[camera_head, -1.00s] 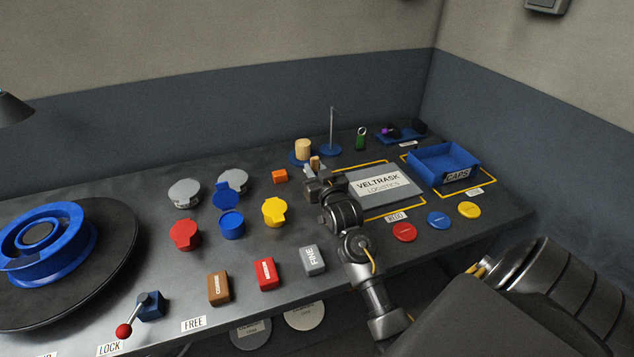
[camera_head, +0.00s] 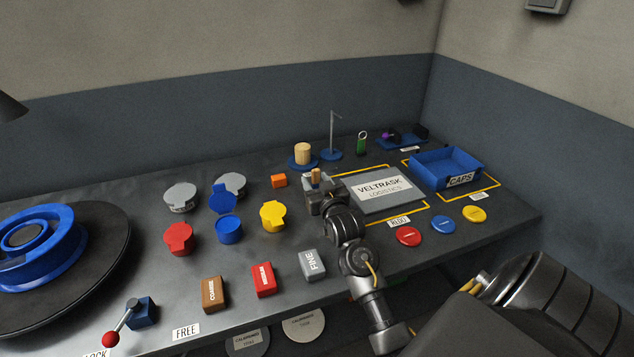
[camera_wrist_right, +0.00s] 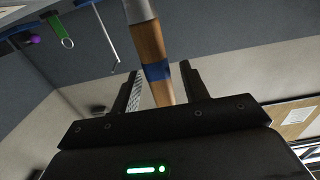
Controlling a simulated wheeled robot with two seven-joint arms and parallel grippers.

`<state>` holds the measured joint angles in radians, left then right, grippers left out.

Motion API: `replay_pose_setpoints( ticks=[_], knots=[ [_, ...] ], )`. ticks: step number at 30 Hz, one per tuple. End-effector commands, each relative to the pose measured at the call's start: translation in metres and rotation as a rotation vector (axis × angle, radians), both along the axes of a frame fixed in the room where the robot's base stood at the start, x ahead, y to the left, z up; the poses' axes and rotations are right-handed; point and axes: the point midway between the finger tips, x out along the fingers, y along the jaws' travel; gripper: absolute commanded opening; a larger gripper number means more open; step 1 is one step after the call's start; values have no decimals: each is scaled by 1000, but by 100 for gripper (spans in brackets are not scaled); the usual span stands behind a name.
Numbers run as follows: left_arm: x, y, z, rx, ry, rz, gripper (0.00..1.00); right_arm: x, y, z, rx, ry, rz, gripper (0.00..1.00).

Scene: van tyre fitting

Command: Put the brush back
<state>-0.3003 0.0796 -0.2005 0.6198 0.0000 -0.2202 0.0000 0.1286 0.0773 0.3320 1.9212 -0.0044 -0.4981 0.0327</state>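The brush (camera_wrist_right: 152,50) has a wooden handle with a blue band and a grey ferrule. It stands between the fingers of my right gripper (camera_wrist_right: 160,88) in the wrist view; its bristles are out of that view. In the head view the brush's wooden end (camera_head: 316,175) sticks up from my right gripper (camera_head: 318,188), left of the grey VELTRASK plate. My left gripper is out of view.
A wooden cylinder (camera_head: 302,153) on a blue base stands left of the stand, a green ringed item (camera_head: 362,143) right of it. An orange block (camera_head: 279,181), coloured caps and the VELTRASK plate (camera_head: 384,190) surround the gripper. A blue CAPS bin (camera_head: 446,167) is farther right.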

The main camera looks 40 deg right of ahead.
Motion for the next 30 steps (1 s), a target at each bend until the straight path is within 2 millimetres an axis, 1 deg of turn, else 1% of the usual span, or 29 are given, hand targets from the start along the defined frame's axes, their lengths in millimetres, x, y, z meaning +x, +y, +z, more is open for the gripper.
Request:
replay_pose_setpoints(
  ticks=[5,7,11,18,21,25,30],
  knots=[
    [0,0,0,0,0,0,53,-1,0,2,0,0,0,45],
    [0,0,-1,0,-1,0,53,-8,2,0,-1,1,0,45],
    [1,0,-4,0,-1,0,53,-29,10,0,-1,0,0,45],
    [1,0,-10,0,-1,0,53,-77,27,-1,1,2,0,45],
    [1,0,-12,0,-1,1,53,-93,32,0,0,1,0,45],
    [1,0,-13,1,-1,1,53,-107,37,1,0,0,0,45],
    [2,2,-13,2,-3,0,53,-113,39,2,0,0,0,45]
  ],
)
